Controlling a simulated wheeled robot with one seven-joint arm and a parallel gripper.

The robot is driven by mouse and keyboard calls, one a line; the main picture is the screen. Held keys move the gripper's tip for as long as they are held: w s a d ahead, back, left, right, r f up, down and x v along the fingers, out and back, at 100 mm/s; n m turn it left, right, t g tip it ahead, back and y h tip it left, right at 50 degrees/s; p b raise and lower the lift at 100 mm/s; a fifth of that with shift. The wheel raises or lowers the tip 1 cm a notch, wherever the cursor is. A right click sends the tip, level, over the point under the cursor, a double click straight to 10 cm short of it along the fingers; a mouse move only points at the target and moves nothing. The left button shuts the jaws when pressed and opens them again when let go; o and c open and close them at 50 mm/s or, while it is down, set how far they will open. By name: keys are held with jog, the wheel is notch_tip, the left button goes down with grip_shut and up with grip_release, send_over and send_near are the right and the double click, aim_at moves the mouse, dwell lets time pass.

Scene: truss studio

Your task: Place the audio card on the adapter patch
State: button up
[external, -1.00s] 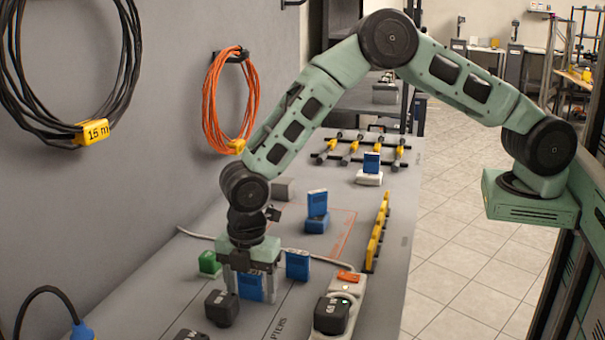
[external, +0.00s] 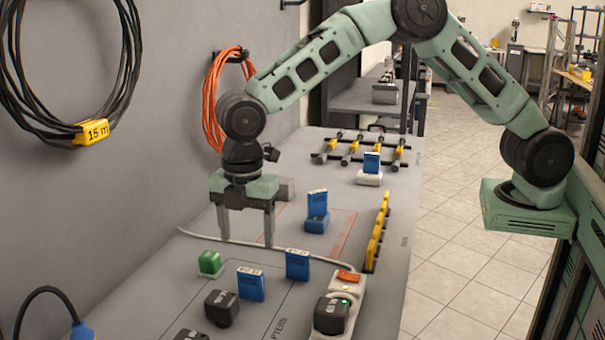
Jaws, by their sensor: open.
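A blue card with a white label along its top (external: 250,285) stands upright on the outlined adapter patch (external: 283,305), whose lettering shows at its near right edge. Its label is too small to read, so I cannot tell for sure that it is the audio card. My gripper (external: 247,239) is open and empty, above and behind this card, apart from it. A second blue card (external: 297,265) stands upright just to the right, at or near the patch's outline. Black adapters (external: 222,308) stand on the patch in front of the first card.
A white power strip (external: 349,288) holds a black adapter (external: 331,315) at right. A green block (external: 209,264) stands at left. Blue cards stand in a blue holder (external: 316,225) and a white holder (external: 369,179) farther back. A pale cable (external: 300,253) crosses the table. Yellow-handled tools lie on a rack (external: 362,149).

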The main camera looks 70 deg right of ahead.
jog(key=shift+s+r, duration=0.25)
jog(key=s+r+m, duration=0.2)
jog(key=s+r, duration=0.1)
jog(key=s, duration=0.5)
jog(key=s+r+m, duration=0.2)
jog(key=s, duration=0.5)
jog(key=s+d+m, duration=0.3)
jog(key=s+d, duration=0.1)
jog(key=s, duration=0.5)
jog(key=s+d+m, duration=0.3)
jog(key=s+d, duration=0.2)
jog(key=s, duration=0.5)
jog(key=shift+y, duration=0.3)
